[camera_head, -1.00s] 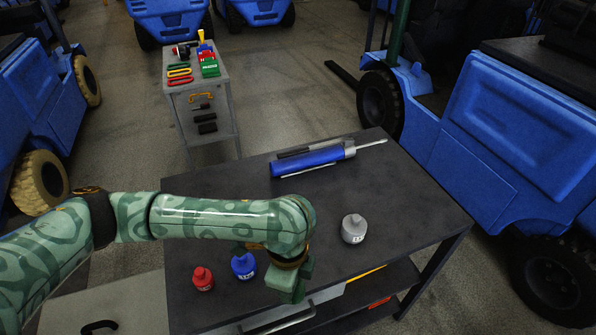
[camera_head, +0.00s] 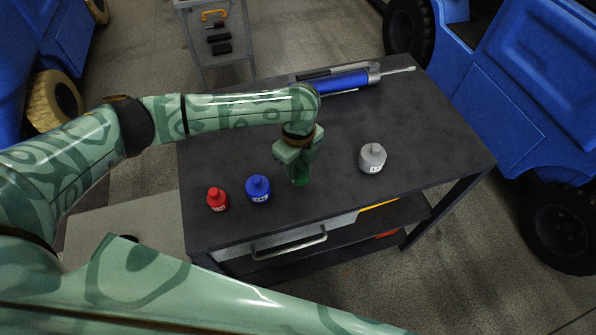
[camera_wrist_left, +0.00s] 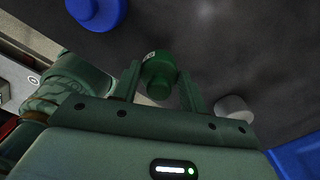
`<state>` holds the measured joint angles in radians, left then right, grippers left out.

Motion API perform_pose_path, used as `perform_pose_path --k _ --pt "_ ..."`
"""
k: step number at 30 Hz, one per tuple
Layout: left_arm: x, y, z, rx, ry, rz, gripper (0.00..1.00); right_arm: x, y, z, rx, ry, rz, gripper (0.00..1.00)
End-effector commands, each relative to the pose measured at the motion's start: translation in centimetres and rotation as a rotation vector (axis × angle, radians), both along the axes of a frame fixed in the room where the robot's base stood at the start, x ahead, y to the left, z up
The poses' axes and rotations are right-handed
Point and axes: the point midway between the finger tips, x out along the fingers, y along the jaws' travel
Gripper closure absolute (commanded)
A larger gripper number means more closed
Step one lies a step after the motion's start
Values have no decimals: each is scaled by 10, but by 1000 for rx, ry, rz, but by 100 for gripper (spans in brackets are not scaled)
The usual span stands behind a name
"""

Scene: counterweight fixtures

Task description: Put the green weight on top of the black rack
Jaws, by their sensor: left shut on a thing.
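The green weight (camera_head: 300,179) shows below my left gripper (camera_head: 299,163) in the head view, mostly covered by it. In the left wrist view the green weight (camera_wrist_left: 158,76) sits between the two fingers of my left gripper (camera_wrist_left: 159,70), which is shut on it. It is over the dark table (camera_head: 420,130); I cannot tell whether it touches the top. This dark table, with a drawer and a lower shelf, is the only black rack-like thing I make out. My right gripper is not in view.
A red weight (camera_head: 217,200) and a blue weight (camera_head: 258,190) stand left of my left gripper. A grey weight (camera_head: 372,158) stands to its right. A blue tool (camera_head: 345,82) lies at the back. The table's right part is clear.

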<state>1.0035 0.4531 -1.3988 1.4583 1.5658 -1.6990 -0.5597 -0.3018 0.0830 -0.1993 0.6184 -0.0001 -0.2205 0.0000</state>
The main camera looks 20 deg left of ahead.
Motion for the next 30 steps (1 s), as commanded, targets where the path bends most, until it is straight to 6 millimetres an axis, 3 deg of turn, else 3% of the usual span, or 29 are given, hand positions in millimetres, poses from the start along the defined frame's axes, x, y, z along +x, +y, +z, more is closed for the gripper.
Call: perform_pose_path --k 9,20,21,22,23,30 --pt "7 4 -39 0 0 1 97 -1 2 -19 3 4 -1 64" --pt "7 3 -41 0 -2 0 97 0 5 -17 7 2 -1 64" --pt "7 4 -41 0 -1 -1 49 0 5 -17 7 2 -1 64" --pt "7 4 -41 0 -1 -1 41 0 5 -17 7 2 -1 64" --pt "7 4 -41 0 -1 0 36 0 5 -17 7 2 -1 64" --pt "7 4 -41 0 -1 0 36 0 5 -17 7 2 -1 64"
